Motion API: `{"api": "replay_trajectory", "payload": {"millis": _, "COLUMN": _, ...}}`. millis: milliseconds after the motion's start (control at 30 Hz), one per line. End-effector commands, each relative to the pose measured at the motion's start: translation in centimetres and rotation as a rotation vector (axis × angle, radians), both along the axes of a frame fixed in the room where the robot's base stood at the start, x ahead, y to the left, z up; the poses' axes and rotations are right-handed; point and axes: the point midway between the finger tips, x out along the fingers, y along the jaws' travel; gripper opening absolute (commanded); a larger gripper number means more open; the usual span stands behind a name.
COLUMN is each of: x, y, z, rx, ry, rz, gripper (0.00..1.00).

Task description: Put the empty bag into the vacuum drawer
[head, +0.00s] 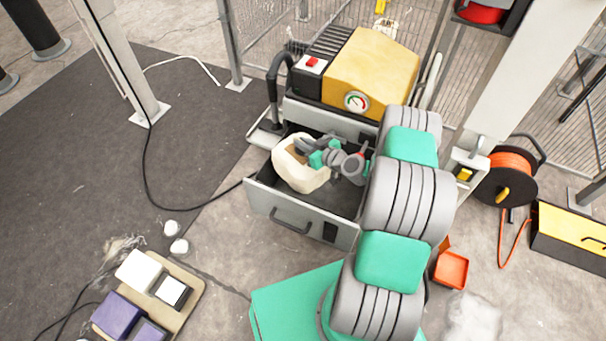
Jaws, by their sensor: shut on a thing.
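The empty bag (302,177) is a cream, limp-looking bag with a brownish opening or inner side. It is at the open vacuum drawer (262,194), over the drawer's left part. Whether it rests on the drawer floor or hangs just above it cannot be told. The drawer is grey with a dark inside and a black handle on its front. My gripper (302,149) is at the bag's upper edge and is shut on it. The fingertips are partly hidden by the bag and my own wrist. My arm covers the drawer's right side.
A yellow vacuum unit (372,68) with a gauge and red switch stands above the drawer. A black cable (150,190) runs across the floor at left. A board (185,300) with white and purple blocks lies lower left. An orange bin (451,270) and cable reel (505,178) are at right.

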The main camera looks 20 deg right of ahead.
Motion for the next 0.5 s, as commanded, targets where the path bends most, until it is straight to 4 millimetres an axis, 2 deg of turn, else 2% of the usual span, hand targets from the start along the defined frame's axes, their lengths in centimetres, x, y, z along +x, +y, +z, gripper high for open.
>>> {"api": "replay_trajectory", "payload": {"millis": 33, "x": -0.1, "y": 0.0, "z": -1.9, "rx": 0.002, "ry": 0.002, "rz": -0.001, "gripper": 0.0}}
{"api": "replay_trajectory", "payload": {"millis": 300, "x": 0.0, "y": 0.0, "z": -9.4, "rx": 0.0, "ry": 0.001, "rz": 0.0, "gripper": 0.0}}
{"api": "replay_trajectory", "payload": {"millis": 400, "x": 0.0, "y": 0.0, "z": -11.1, "rx": 0.0, "ry": 0.001, "rz": 0.0, "gripper": 0.0}}
{"api": "replay_trajectory", "payload": {"millis": 500, "x": 0.0, "y": 0.0, "z": -11.9, "rx": -0.001, "ry": 0.0, "rz": -0.001, "gripper": 0.0}}
